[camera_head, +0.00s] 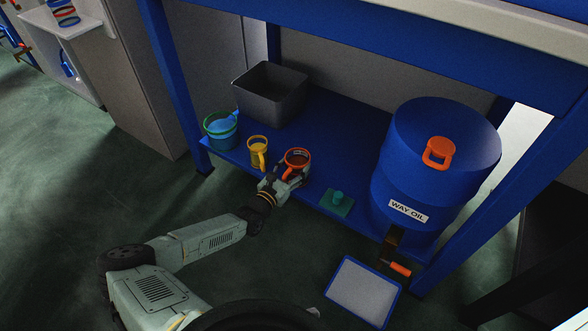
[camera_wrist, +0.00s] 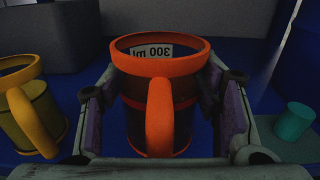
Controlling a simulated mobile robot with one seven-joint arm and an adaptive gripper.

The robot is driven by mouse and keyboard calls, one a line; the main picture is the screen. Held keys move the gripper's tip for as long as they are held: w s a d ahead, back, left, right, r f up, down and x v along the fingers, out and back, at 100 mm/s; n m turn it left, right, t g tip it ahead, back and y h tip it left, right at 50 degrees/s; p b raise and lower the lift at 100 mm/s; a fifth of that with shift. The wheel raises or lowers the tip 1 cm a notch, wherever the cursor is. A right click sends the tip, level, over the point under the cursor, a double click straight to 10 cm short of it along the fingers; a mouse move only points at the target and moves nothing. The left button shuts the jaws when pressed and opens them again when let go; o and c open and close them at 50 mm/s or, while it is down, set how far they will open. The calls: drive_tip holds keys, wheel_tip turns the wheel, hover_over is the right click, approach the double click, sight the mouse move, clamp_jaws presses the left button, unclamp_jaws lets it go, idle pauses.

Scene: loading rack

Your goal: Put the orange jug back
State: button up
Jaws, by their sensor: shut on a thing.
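The orange jug (camera_head: 298,158) is at the front edge of the blue lower shelf, beside the yellow jug. It has an orange rim and handle, and the wrist view shows it upright with a "300 ml" label (camera_wrist: 153,51) inside the rim. My gripper (camera_head: 285,178) is shut on the orange jug (camera_wrist: 160,88), one finger on each side, with the handle toward the wrist camera.
The yellow jug (camera_head: 258,149) stands close on the left, with a green-rimmed blue container (camera_head: 221,127) beyond it. A grey bin (camera_head: 270,93) stands behind. A green piece with a knob (camera_head: 337,201) lies right. A blue "WAY OIL" drum (camera_head: 420,190) stands farther right.

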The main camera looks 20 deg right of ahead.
drive_tip(key=shift+f, duration=0.2)
drive_tip(key=shift+f, duration=0.1)
drive_tip(key=shift+f, duration=0.15)
drive_tip(key=o, duration=1.6)
drive_tip(key=shift+a+r, duration=0.1)
drive_tip(key=shift+r, duration=0.25)
drive_tip(key=v, duration=1.2)
drive_tip(key=shift+f+p, duration=0.15)
drive_tip(key=shift+p, duration=0.3)
